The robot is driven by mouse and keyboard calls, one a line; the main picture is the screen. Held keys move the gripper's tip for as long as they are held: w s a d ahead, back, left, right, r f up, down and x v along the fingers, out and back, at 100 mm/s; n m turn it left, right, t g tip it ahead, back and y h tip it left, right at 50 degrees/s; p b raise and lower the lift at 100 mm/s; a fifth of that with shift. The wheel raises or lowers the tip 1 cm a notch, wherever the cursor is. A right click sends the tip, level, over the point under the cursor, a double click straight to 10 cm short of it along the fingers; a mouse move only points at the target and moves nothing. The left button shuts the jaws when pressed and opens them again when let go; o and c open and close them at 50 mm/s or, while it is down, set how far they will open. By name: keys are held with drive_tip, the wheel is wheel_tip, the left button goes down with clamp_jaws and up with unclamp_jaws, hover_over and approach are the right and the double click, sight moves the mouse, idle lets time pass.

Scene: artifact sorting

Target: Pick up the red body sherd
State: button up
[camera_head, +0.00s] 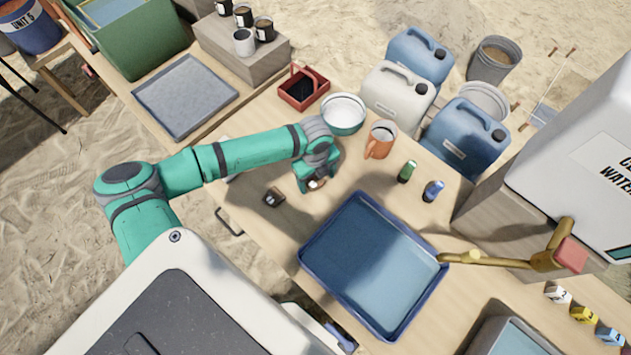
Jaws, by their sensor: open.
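My gripper (313,185) points down over the wooden table, left of the blue tray, with its jaws open. A small pale and reddish-brown piece (317,184) shows at its fingertips, partly hidden by them; I cannot tell whether this is the red body sherd or whether the fingers touch it. A small dark brown object (273,197) lies on the table just left of the gripper. It is too small to identify for sure. No other clear red sherd shows.
The blue tray (304,252) lies right of the gripper. A yellow tap (500,261) juts over the tray's right edge.

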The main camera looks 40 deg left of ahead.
drive_tip(key=shift+f, duration=0.4)
drive_tip(key=c, duration=1.1)
drive_tip(key=shift+r, duration=0.1)
